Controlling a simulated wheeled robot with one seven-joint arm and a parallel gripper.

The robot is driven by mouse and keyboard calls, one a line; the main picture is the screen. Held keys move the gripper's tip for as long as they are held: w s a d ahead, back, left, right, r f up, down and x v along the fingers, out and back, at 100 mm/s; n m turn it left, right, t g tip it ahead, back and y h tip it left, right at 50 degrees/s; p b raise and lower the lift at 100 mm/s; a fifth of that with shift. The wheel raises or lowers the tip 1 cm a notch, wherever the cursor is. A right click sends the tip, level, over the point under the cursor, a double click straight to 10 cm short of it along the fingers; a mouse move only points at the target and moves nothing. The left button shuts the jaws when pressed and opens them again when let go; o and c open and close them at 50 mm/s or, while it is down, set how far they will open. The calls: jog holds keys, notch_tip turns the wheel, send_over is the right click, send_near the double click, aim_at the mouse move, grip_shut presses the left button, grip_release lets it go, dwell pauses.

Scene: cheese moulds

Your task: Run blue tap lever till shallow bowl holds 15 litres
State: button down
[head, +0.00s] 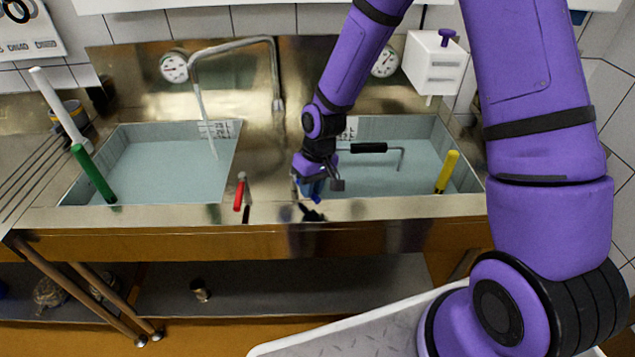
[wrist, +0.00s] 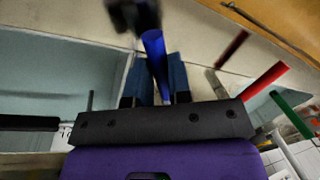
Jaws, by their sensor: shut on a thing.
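My gripper (head: 317,187) is at the front rim between two sink basins, shut on the blue tap lever (wrist: 154,50). In the wrist view the lever stands between my gripper's two fingers (wrist: 158,70). In the head view the gripper mostly hides it. The left basin (head: 75,190) and right basin (head: 465,178) both hold pale water. A bent metal spout (head: 235,45) reaches over the left basin, and a thin pale stream seems to fall from it. Scale plates stand on the back walls of the left (head: 220,130) and right (head: 350,128) basins; their readings are too small to read.
A red lever (head: 239,190) stands left of my gripper. A green stick (head: 93,175) and a yellow stick (head: 447,170) lean in the basins. A black-handled rod (head: 368,148) lies over the right basin. Dials (head: 174,67) and a white box (head: 433,65) are behind.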

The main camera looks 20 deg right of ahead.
jog(key=m, duration=0.1)
jog(key=a+m, duration=0.2)
jog(key=shift+s+a+m+t, duration=0.2)
jog(key=shift+s+m+t, duration=0.1)
jog(key=shift+t, duration=0.1)
jog(key=shift+w+a+m+t, duration=0.15)
jog(key=shift+a+m+t, duration=0.15)
jog(key=shift+a+m, duration=0.95)
jog(key=shift+d+m, duration=0.2)
jog(key=shift+m, duration=0.15)
jog(key=c, duration=1.1)
grip_release()
jog(key=shift+o, duration=0.2)
jog(key=shift+r, duration=0.1)
notch_tip(320, 180, up, 10)
jog(key=d, duration=0.2)
jog(key=shift+s+r, duration=0.2)
jog(key=shift+s, duration=0.1)
